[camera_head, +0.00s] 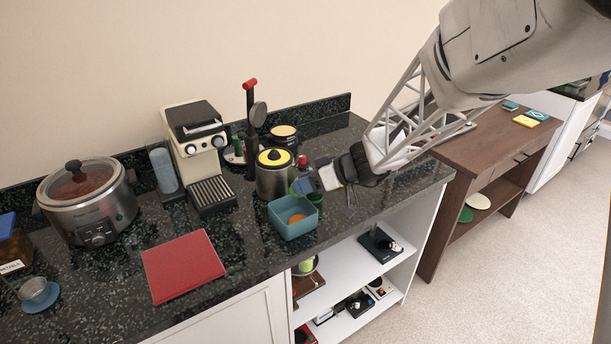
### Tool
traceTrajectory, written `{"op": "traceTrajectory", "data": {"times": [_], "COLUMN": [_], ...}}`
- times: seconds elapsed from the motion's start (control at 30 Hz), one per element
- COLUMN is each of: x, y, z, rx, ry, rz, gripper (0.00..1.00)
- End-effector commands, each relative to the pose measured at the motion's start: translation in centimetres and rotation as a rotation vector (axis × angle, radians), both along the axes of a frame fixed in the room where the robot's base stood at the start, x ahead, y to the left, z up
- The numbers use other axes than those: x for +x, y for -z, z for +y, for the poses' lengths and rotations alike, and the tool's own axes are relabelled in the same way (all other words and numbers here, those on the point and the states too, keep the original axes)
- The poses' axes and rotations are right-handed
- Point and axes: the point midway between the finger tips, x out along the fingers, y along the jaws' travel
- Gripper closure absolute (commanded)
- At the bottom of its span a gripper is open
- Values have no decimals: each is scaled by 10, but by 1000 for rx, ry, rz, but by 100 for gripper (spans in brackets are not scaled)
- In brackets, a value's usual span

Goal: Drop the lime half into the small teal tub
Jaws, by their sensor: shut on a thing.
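The small teal tub (291,232) is a square open container near the front edge of the dark counter, with an orange item (296,219) inside. My gripper (304,186) reaches in from the right and is just above the tub's back right side. It is shut on a small green thing, apparently the lime half (299,187); the fingers hide part of it. The lime half is above the tub's back rim, apart from the orange item.
A steel canister with a yellow lid (274,158) stands close behind the tub. A dark green cup (315,198) is beside the tub, below my gripper. A red board (184,266), coffee machine (196,140) and slow cooker (88,200) are farther left.

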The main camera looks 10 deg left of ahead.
Motion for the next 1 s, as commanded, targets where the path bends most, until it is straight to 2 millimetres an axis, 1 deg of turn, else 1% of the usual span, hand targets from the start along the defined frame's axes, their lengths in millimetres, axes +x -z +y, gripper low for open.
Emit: {"op": "traceTrajectory", "data": {"times": [0.2,0.53,0.57,0.7,0.73,1.0], "x": [0,0,0,0,0,0], "y": [9,10,10,10,10,10], "z": [0,0,0,0,0,0], "rx": [-1,-1,-1,-1,-1,-1], "ry": [0,0,0,0,0,0], "rz": [1,0,0,0,0,0], "gripper": [75,75,44,23,19,19]}}
